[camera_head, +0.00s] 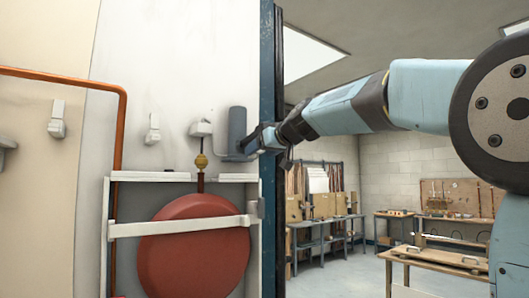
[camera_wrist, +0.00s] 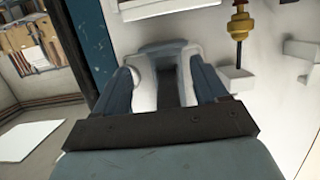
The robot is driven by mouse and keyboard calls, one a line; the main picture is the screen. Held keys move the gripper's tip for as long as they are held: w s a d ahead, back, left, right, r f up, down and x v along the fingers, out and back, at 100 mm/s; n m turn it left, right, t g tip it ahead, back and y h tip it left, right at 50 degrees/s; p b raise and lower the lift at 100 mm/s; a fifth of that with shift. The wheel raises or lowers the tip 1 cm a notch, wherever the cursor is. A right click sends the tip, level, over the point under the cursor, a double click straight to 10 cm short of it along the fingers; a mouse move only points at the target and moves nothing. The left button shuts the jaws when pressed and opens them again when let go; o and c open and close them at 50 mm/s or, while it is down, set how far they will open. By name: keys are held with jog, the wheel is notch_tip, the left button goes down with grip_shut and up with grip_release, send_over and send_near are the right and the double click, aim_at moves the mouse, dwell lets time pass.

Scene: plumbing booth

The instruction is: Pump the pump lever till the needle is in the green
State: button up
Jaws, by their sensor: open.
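My gripper (camera_head: 250,143) is at the wall panel, just past the blue post, with its jaws open. In the wrist view its two blue-grey fingers (camera_wrist: 165,85) stand apart with pale pads. A grey rounded part (camera_head: 237,124) stands upright against the panel at the fingertips in the head view. I cannot tell whether it is the pump or its lever, or whether the fingers touch it. No gauge face, needle or green zone can be made out.
A red round vessel (camera_head: 195,250) sits behind a white strap below. A brass fitting (camera_head: 201,161) and a white bracket (camera_head: 200,128) are left of my gripper. The blue post (camera_head: 267,220) edges the panel. Workbenches (camera_head: 320,222) stand in the room behind.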

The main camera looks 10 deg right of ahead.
jog(key=v, duration=1.3)
jog(key=shift+s+d, duration=0.25)
jog(key=s+d+f+m+g+h, duration=0.2)
jog(key=s+f, duration=0.6)
jog(key=f, duration=0.5)
jog(key=s+d+f+m+g+h, duration=0.2)
jog(key=s+f, duration=0.6)
jog(key=f, duration=0.6)
jog(key=s+d+f+m+g+h, duration=0.1)
jog(key=s+d+f+g+h, duration=0.2)
jog(key=s+f, duration=0.6)
notch_tip(320, 180, down, 5)
jog(key=shift+d+r+m+g, duration=0.3)
jog(key=shift+d+m, duration=0.1)
jog(key=shift+d, duration=0.8)
